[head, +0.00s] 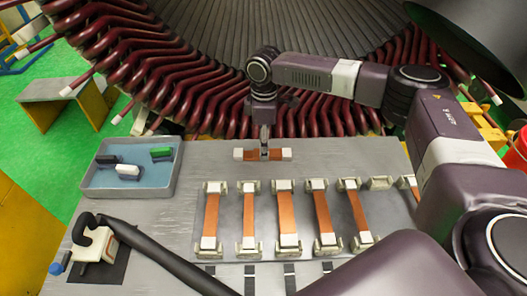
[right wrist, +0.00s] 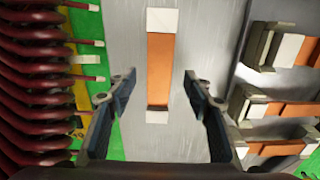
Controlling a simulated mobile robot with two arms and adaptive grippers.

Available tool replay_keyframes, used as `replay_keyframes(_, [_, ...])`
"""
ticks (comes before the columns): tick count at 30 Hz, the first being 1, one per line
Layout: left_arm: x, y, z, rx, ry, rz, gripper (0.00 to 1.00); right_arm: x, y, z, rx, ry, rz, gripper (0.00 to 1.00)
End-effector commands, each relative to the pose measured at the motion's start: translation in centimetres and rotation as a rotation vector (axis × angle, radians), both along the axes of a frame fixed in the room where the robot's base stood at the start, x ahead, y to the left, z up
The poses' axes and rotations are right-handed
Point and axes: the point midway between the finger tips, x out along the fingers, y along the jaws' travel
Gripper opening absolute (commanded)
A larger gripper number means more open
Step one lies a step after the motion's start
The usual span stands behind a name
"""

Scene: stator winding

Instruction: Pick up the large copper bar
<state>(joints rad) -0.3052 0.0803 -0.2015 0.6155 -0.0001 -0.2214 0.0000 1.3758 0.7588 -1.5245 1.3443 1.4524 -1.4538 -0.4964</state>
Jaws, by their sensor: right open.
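A copper bar (head: 278,154) with white ends lies flat and crosswise on the grey table, behind the row of held bars. It also shows in the right wrist view (right wrist: 160,60), lengthwise between my fingers. My right gripper (head: 264,150) is over the middle of this bar. In the right wrist view my right gripper (right wrist: 158,84) is open, one finger on each side of the bar, with gaps between. Several more copper bars lie in holders; the middle one (head: 288,212) looks widest. My left gripper is not in view.
A tray (head: 92,190) with small green, white and black parts stands at the left. A white and black tool (head: 93,245) sits front left. Dark red stator coils (head: 140,75) rise close behind the table.

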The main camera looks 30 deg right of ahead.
Motion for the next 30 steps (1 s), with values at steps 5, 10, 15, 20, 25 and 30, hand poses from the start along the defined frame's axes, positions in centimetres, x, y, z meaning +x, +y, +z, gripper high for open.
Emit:
replay_keyframes(5, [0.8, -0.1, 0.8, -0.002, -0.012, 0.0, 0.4, -0.1, 0.0, -2.1, 0.0, 0.001, 0.0, 0.46])
replay_keyframes(10, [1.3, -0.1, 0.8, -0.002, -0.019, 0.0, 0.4, 0.0, 0.1, -2.5, 0.001, 0.0, 0.001, 0.46])
replay_keyframes(15, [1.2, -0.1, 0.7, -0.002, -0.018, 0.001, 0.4, 0.0, 0.1, -2.5, 0.001, 0.0, 0.001, 0.4])
replay_keyframes(20, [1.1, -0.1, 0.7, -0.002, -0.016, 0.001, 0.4, 0.0, 0.0, -2.5, 0.0, 0.0, 0.0, 0.22])
replay_keyframes(25, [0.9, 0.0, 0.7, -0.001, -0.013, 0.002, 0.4, 0.0, 0.0, -2.5, 0.0, 0.0, 0.0, 0.03])
replay_keyframes(30, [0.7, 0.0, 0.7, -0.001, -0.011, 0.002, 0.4, 0.0, 0.0, -2.5, 0.0, 0.0, 0.0, 0.0])
